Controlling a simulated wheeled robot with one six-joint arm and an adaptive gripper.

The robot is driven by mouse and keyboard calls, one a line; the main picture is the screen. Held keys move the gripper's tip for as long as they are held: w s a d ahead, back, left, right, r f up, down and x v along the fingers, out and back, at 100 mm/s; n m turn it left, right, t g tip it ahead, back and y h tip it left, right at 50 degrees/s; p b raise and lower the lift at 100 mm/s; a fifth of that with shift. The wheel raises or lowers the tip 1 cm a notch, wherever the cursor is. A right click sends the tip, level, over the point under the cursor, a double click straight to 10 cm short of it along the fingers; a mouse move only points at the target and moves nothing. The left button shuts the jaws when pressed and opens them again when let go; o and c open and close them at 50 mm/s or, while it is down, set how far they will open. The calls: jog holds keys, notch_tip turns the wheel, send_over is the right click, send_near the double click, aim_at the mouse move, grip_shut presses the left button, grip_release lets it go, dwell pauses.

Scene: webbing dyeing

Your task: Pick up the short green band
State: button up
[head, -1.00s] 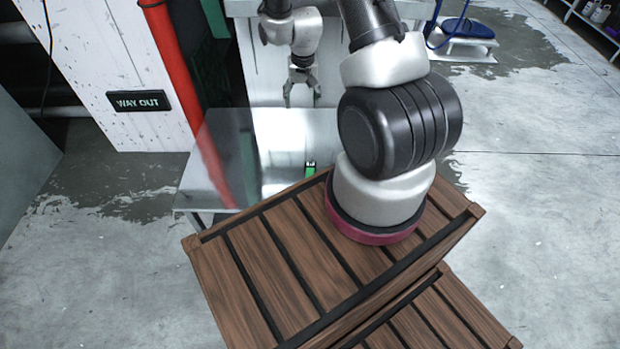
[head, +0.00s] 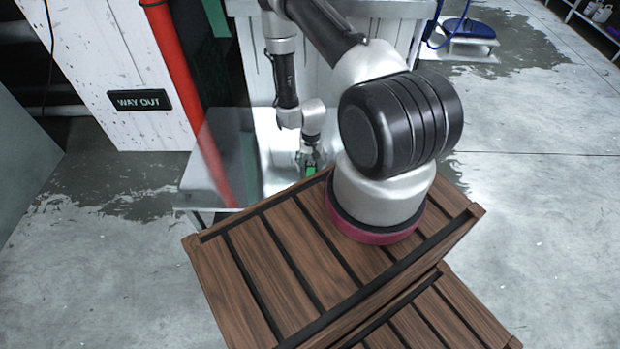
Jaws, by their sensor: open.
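The short green band (head: 311,170) lies near the front edge of a shiny metal table (head: 222,165), just beyond the wooden slats. Only a small part of it shows. My gripper (head: 311,166) is down at the band, with its fingers open and the green showing between or just below them. Whether the fingers touch the band cannot be told at this size.
My arm stands on a slatted wooden crate (head: 262,264) in front of the table. A red pipe (head: 172,52) rises at the left, beside a white panel with a WAY OUT sign (head: 139,100).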

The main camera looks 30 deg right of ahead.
jog(key=shift+f, duration=0.4)
jog(key=c, duration=1.1)
jog(key=shift+r, duration=0.1)
